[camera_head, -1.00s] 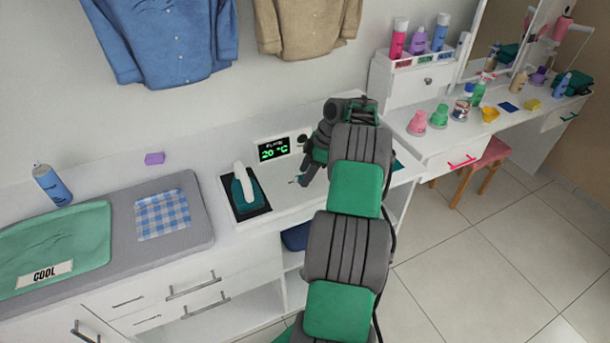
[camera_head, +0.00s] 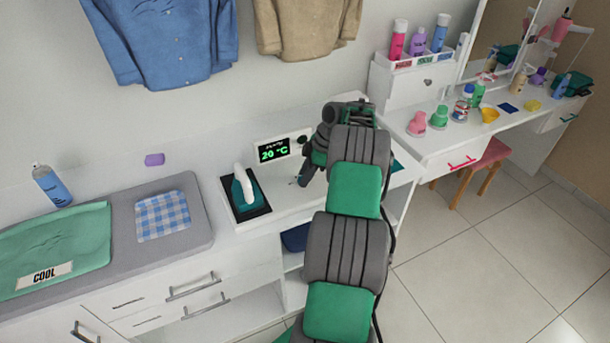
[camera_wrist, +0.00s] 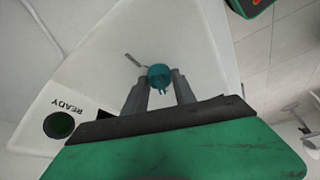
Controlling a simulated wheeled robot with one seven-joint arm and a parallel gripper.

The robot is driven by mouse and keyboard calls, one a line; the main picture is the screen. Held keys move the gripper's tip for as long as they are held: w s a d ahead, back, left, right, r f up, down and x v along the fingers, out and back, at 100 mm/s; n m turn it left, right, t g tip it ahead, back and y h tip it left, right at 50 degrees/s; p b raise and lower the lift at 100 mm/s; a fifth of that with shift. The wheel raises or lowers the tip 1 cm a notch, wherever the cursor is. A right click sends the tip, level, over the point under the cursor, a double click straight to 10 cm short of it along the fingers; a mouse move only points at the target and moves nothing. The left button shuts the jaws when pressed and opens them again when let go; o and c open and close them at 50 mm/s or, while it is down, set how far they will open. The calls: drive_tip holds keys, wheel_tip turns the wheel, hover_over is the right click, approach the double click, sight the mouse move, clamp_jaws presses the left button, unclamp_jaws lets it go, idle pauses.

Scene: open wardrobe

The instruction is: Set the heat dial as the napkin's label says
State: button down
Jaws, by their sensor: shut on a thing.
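I cannot tell which is the napkin. The teal heat dial (camera_wrist: 160,75) shows in the wrist view between the fingertips of my gripper (camera_wrist: 159,84). My gripper is shut on it. In the head view my gripper (camera_head: 304,178) is partly hidden by my arm, and the dial is too small to make out. A display (camera_head: 274,150) reads 20 °C in green.
A white-and-teal iron (camera_head: 243,188) stands on a dark rest left of my gripper. A dark round lamp marked READY (camera_wrist: 59,125) is on the panel. A grey pad (camera_head: 195,200) lies under the cloths.

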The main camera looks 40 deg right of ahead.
drive_tip(key=shift+b, duration=0.4)
drive_tip(key=m+b, duration=0.1)
drive_tip(key=m+t+h+b, duration=0.1)
drive_tip(key=m+b, duration=0.1)
drive_tip(key=shift+a+f, duration=0.1)
drive_tip(key=shift+f, duration=0.1)
drive_tip(key=m+b, duration=0.2)
drive_tip(key=shift+m+h, duration=0.3)
drive_tip(key=shift+h, duration=0.1)
drive_tip(key=m+h+b, duration=0.1)
drive_tip(key=m, duration=0.1)
drive_tip(key=m+b, duration=0.1)
drive_tip(key=m, duration=0.1)
drive_tip(key=shift+a+r+m+t+h+b, duration=0.2)
drive_tip(key=shift+m+t+h+b, duration=0.1)
drive_tip(key=shift+t+h+b, duration=0.1)
drive_tip(key=shift+r+m+h+b, duration=0.1)
drive_tip(key=shift+m+h+b, duration=0.55)
drive_tip(key=shift+m, duration=1.05)
drive_tip(key=c, duration=1)
unclamp_jaws()
drive_tip(key=shift+s, duration=0.1)
drive_tip(key=shift+c, duration=0.2)
